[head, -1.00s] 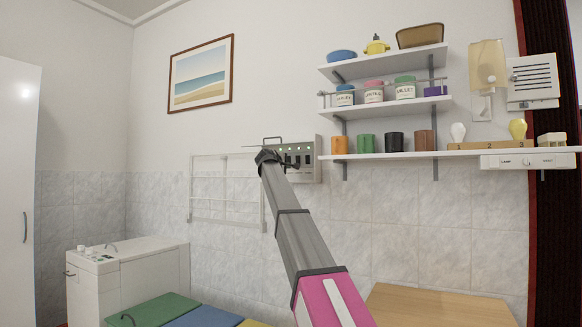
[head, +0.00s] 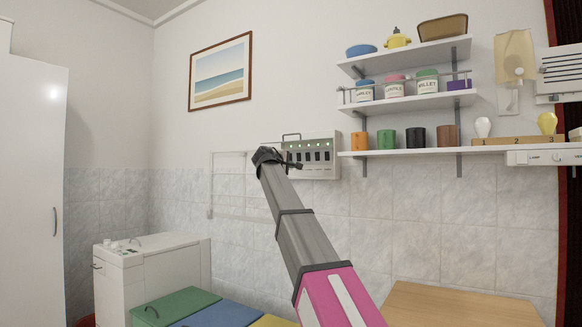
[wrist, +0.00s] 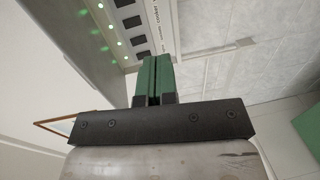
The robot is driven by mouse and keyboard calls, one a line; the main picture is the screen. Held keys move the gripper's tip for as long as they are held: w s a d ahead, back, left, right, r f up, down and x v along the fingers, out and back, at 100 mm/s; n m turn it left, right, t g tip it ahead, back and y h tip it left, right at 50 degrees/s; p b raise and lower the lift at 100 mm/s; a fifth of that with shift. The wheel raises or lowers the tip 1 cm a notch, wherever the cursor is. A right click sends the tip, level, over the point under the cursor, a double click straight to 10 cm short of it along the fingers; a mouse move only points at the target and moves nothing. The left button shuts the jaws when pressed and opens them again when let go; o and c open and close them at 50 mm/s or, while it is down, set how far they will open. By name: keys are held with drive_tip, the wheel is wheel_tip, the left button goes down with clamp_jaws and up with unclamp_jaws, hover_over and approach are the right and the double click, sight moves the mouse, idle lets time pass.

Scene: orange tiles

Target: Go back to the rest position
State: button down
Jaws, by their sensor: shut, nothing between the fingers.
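My arm reaches up from the bottom of the head view, and my gripper (head: 268,156) is at its dark far end. In the wrist view, the two green fingers of my gripper (wrist: 153,80) lie side by side, shut and empty. A grey switch panel (head: 333,157) with a row of green lights is on the wall, just right of my gripper in the head view. The panel also shows close by at the top of the wrist view (wrist: 118,8). The exact gap between fingers and panel cannot be told.
Wall shelves (head: 410,152) with mugs and jars are to the right. A wooden table (head: 455,305) is below them. A white appliance (head: 150,275) and colored lids (head: 175,303) stand lower left. A white cabinet (head: 30,150) is at far left. A wall rack (head: 230,185) is behind my arm.

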idle(0.3)
drive_tip(key=s+d+f+m+g+y, duration=0.1)
drive_tip(key=s+d+f+g, duration=0.15)
drive_tip(key=f, duration=1.35)
drive_tip(key=s+d+f+m+g+y, duration=0.2)
drive_tip(key=s+d+f, duration=0.1)
drive_tip(key=f, duration=1.2)
drive_tip(key=s+d+f+m+g+y, duration=0.1)
drive_tip(key=s+d+f+g, duration=0.15)
drive_tip(key=f, duration=1.35)
drive_tip(key=s+d+f+m+g+y, duration=0.2)
drive_tip(key=s+f+m+g+y, duration=0.1)
drive_tip(key=s+f, duration=1.2)
drive_tip(key=s+d+f+m+g+y, duration=0.2)
drive_tip(key=s+f+m+g, duration=0.1)
drive_tip(key=s+f, duration=1.3)
drive_tip(key=shift+f+m+y, duration=0.4)
drive_tip(key=shift+f, duration=0.15)
